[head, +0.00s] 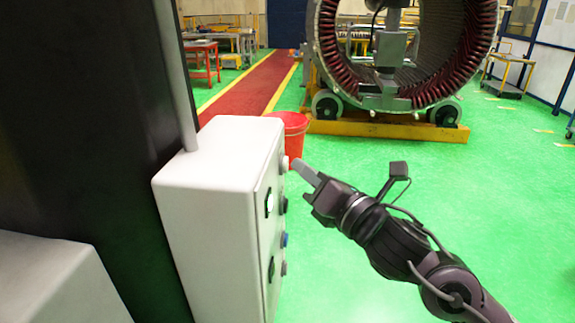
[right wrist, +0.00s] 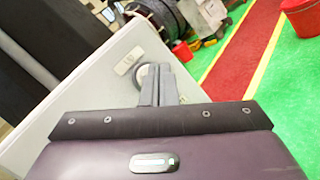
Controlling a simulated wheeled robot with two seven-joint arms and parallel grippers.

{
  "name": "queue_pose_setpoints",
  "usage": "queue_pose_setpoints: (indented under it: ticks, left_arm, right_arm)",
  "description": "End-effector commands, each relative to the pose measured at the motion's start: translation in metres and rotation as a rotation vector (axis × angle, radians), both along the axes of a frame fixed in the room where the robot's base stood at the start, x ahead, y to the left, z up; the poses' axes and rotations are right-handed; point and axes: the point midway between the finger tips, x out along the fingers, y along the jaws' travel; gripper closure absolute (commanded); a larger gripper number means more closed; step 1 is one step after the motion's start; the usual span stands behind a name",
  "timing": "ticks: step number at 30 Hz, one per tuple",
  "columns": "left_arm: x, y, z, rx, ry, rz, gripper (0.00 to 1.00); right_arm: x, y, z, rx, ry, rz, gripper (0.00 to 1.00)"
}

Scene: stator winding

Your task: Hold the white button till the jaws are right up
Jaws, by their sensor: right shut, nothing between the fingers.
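A pale control box (head: 215,165) stands at the left in the head view, with several buttons on its right-hand face. The topmost is a whitish button (head: 284,163); black and blue ones sit below it. My right gripper (head: 297,166) has its fingers shut and empty, their tips level with the whitish button and very close to it. I cannot tell whether they touch it. My left gripper is not in view. I cannot make out the jaws for certain.
A large stator (head: 322,45) with red windings stands on a yellow base (head: 350,129) at the back, a grey device inside it. A red bucket (head: 296,136) stands behind the box. A dark column rises at the left.

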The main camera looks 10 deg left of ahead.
Motion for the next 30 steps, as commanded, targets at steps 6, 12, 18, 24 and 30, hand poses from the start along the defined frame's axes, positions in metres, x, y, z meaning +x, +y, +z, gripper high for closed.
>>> queue_pose_setpoints:
  ticks: [6, 12, 18, 24, 30]
  left_arm:
    - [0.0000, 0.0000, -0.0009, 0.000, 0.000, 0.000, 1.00]
    - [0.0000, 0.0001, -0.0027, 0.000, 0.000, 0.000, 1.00]
    - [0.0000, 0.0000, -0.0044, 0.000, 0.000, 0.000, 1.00]
    - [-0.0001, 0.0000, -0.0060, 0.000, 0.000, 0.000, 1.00]
    - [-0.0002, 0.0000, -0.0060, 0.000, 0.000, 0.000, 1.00]
  right_arm:
    - [0.0000, 0.0009, -0.0003, 0.000, 0.000, 0.000, 1.00]
    - [0.0001, 0.0032, -0.0005, 0.000, 0.000, 0.000, 1.00]
    - [0.0000, 0.0057, -0.0004, 0.000, -0.001, 0.001, 1.00]
    - [-0.0001, 0.0083, -0.0002, 0.000, -0.001, 0.001, 1.00]
    - [-0.0002, 0.0089, 0.0002, 0.000, -0.001, 0.001, 1.00]
